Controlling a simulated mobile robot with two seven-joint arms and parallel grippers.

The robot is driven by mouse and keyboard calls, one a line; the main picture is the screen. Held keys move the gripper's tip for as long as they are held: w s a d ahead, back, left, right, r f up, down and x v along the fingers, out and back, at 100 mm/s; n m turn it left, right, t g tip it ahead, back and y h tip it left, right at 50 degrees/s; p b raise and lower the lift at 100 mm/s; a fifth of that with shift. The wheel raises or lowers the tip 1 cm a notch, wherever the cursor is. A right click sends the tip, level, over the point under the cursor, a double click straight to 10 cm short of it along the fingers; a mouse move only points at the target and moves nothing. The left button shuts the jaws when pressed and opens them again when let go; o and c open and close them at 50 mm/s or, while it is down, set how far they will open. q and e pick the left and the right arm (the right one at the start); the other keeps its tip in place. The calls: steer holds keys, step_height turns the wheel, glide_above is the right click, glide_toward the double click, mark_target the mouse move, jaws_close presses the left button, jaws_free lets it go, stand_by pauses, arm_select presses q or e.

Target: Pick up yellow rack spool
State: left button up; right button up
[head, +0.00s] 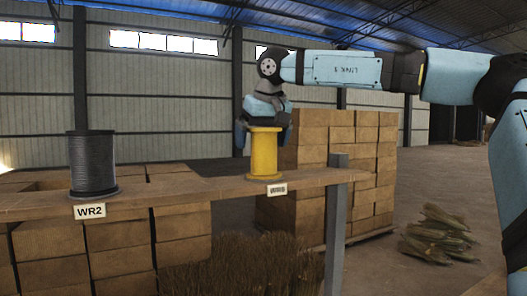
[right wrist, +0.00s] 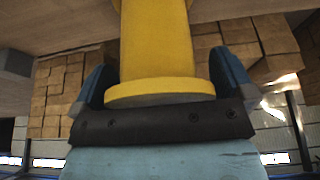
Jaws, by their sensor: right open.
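The yellow rack spool (head: 264,155) stands upright on the wooden shelf in the head view, near the shelf's right end. My right gripper (head: 263,134) is over the top of the spool, pointing down, with one finger on each side of it. In the right wrist view the yellow spool (right wrist: 156,45) fills the middle, its flange between the two open fingers of the right gripper (right wrist: 160,90). A gap shows between each finger and the spool's body. My left gripper is not in view.
The wooden shelf (head: 150,200) runs across the left and middle, held by a grey post (head: 336,230). A dark grey spool (head: 92,163) stands on it to the left, above a WR2 label (head: 90,211). Stacked boxes (head: 370,150) are behind; a broom-straw bundle (head: 440,235) lies on the floor.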

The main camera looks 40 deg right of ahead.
steer(key=shift+s, duration=0.15)
steer(key=shift+s+r, duration=0.15)
steer(key=shift+c, duration=1.3)
steer(key=shift+a, duration=0.15)
steer(key=c, duration=0.7)
steer(key=shift+r, duration=0.1)
